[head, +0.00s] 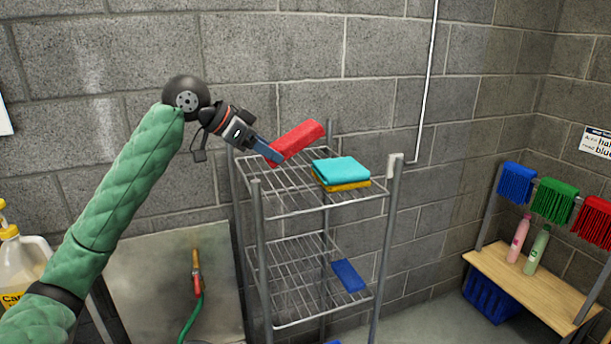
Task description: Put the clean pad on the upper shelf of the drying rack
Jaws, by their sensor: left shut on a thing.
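My left gripper (268,153) is shut on a red pad (298,141). It holds the pad tilted over the left and back part of the upper shelf (284,200) of the wire drying rack (258,235). The pad appears to be above the wires; whether it touches them I cannot tell. On the right of the upper shelf, a teal cloth or pad (341,169) lies on a yellow one (345,186). A blue pad (347,275) lies on the lower shelf at its right side. My right gripper is not in view.
Rack posts (390,240) rise at the corners. A white pipe (429,80) runs down the block wall. At right, a wooden bench (520,285) holds two bottles beneath hanging blue, green and red mop pads. A jug (22,255) stands at left. The upper shelf's front left is clear.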

